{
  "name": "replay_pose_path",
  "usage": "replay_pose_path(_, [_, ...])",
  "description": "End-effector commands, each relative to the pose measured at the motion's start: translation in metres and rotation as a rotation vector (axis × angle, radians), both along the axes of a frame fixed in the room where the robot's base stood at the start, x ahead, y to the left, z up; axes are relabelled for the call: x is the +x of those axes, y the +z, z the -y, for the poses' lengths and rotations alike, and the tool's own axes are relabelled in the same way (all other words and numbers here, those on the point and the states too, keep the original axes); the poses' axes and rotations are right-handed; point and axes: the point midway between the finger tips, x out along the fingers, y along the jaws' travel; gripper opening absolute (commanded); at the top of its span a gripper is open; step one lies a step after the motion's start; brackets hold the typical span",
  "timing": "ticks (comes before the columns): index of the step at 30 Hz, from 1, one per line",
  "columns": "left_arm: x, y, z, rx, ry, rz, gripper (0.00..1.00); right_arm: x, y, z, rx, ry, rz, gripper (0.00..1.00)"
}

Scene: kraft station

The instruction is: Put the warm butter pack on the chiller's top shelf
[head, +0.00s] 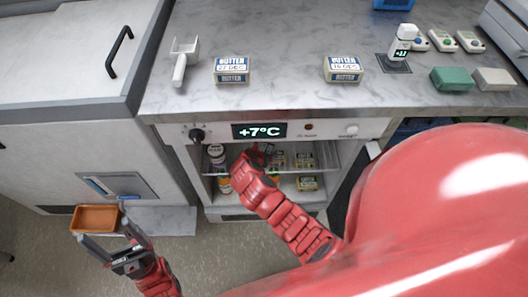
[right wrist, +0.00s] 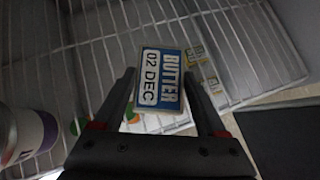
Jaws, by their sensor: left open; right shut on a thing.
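My right arm reaches into the open chiller (head: 205,210) under the counter, and its gripper (head: 258,152) is at the upper shelf. In the right wrist view the right gripper is shut on a butter pack (right wrist: 160,75) with a blue and white label reading "02 DEC". The wire shelf (right wrist: 90,45) shows behind the pack; I cannot tell whether the pack touches it. In the head view this pack is mostly hidden by the gripper. My left gripper (head: 112,238) is open and empty, low at the left beside an orange tray (head: 95,218).
The chiller display (head: 259,130) reads +7°C. Two more butter packs, "27 DEC" (head: 231,70) and "16 DEC" (head: 343,69), lie on the counter with a white scoop (head: 183,60).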

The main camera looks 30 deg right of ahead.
Motion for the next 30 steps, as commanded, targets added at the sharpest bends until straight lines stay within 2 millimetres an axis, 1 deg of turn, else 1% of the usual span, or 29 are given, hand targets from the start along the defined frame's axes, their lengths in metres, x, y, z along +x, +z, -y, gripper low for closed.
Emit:
replay_pose_path(5, [0.000, 0.001, 0.000, 0.000, 0.000, 0.000, 0.82, 0.000, 0.000, 0.000, 0.000, 0.001, 0.001, 0.00])
replay_pose_path(6, [0.000, 0.001, 0.000, 0.000, 0.000, 0.000, 0.82, 0.000, -0.001, 0.000, 0.000, 0.000, 0.000, 0.76])
replay_pose_path(10, [0.000, 0.001, 0.000, 0.000, 0.000, 0.000, 0.82, 0.000, -0.001, -0.001, 0.000, 0.000, 0.002, 0.99])
replay_pose_path(18, [0.000, 0.000, 0.000, 0.000, 0.000, 0.000, 0.82, 0.000, 0.000, -0.001, 0.000, 0.000, 0.002, 1.00])
replay_pose_path(22, [0.000, 0.001, 0.000, 0.000, 0.000, 0.000, 0.82, -0.003, 0.008, -0.006, 0.001, 0.004, 0.004, 1.00])
replay_pose_path(26, [0.000, 0.003, 0.000, 0.000, 0.000, 0.000, 0.82, -0.013, 0.023, -0.017, -0.002, 0.006, 0.004, 1.00])
replay_pose_path(30, [0.000, 0.000, 0.000, 0.000, 0.000, 0.000, 0.82, -0.039, 0.021, -0.046, -0.001, 0.009, -0.002, 1.00])
